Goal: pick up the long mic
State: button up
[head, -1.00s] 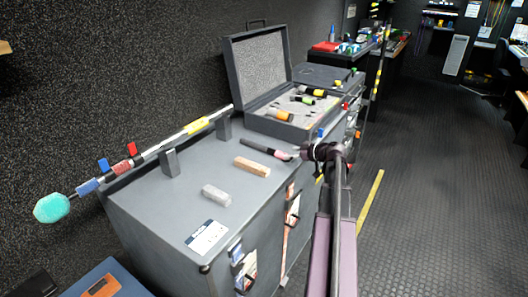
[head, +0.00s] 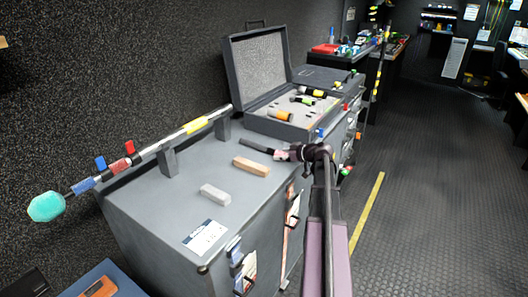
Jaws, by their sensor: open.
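A dark, slim stick, which looks like the long mic (head: 256,146), lies on top of the grey cabinet (head: 150,212), in front of the open case. A pinkish patch shows near its right end, close to my gripper; I cannot tell whether it belongs to the mic. My gripper (head: 295,152) is open at the cabinet's right edge, at the right end of the stick. The fingertips are small and dark, and I cannot tell whether they touch it. The gripper and wrist hide what lies behind them.
A tan block (head: 252,167) and a grey block (head: 215,194) lie in front of the stick. A boom pole with a teal tip (head: 47,207) rests on supports along the back edge. The open case (head: 262,126) holds several colour-banded items. The floor at right is clear.

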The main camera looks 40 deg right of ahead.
dwell(0.4)
grip_shut()
jog(key=shift+r, duration=0.2)
notch_tip(320, 180, up, 3)
jog(key=p, duration=0.3)
jog(key=shift+f, duration=0.1)
jog(key=s+a, duration=0.3)
jog(key=s, duration=0.1)
jog(key=s+a+r+p, duration=0.1)
jog(key=s+a, duration=0.2)
jog(key=s, duration=0.1)
jog(key=s+a+p, duration=0.1)
jog(key=s+a, duration=0.3)
jog(key=shift+s+r, duration=0.25)
jog(key=shift+r, duration=0.15)
